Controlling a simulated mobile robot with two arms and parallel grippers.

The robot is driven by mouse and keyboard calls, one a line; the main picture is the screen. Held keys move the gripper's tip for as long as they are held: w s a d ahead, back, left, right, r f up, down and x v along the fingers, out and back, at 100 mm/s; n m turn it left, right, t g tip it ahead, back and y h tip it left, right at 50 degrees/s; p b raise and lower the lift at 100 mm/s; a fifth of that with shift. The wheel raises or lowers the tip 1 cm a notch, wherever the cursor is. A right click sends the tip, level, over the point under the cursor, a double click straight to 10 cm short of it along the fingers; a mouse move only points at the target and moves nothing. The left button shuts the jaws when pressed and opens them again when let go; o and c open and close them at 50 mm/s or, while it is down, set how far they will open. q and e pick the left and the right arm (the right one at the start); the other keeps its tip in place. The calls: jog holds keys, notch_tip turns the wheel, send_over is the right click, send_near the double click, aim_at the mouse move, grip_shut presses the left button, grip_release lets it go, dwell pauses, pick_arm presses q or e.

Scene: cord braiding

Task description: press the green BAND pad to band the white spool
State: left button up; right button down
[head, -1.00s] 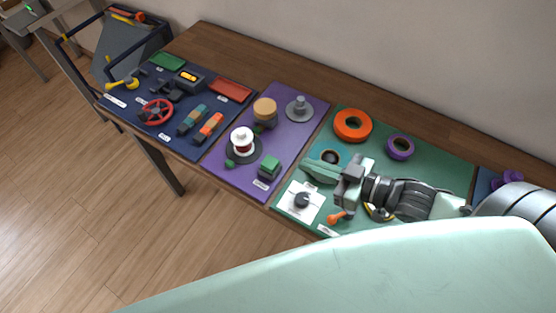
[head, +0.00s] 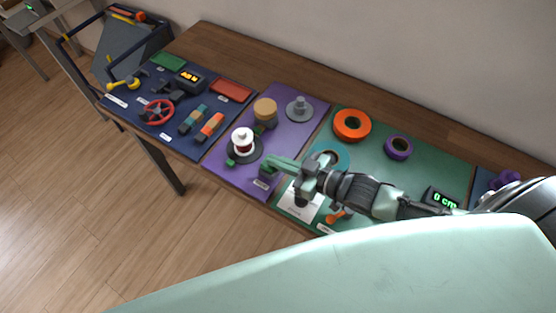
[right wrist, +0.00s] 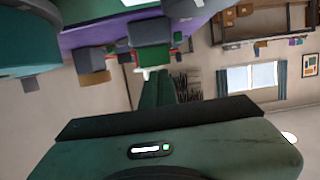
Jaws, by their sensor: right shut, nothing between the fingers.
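The white spool (head: 242,136) stands upright on a grey disc on the purple mat, with dark red around its middle. The green BAND pad (head: 265,171) is a small block at the purple mat's front edge, partly covered by my right gripper. My right gripper (head: 272,162) reaches in from the right, its fingers shut and empty, with the tips at the pad. In the right wrist view the shut fingers (right wrist: 158,88) point at the dark green pad block (right wrist: 150,32). I cannot tell whether they touch it. My left gripper is not in view.
A small green knob (head: 231,162) sits beside the spool. A tan-topped spool (head: 265,106) and a grey spindle (head: 299,108) stand behind. On the green mat (head: 430,165) are an orange ring (head: 352,124), a purple ring (head: 398,147) and a lit display (head: 441,198).

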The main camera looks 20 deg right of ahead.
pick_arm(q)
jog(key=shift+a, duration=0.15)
pick_arm(e)
jog(key=shift+f, duration=0.1)
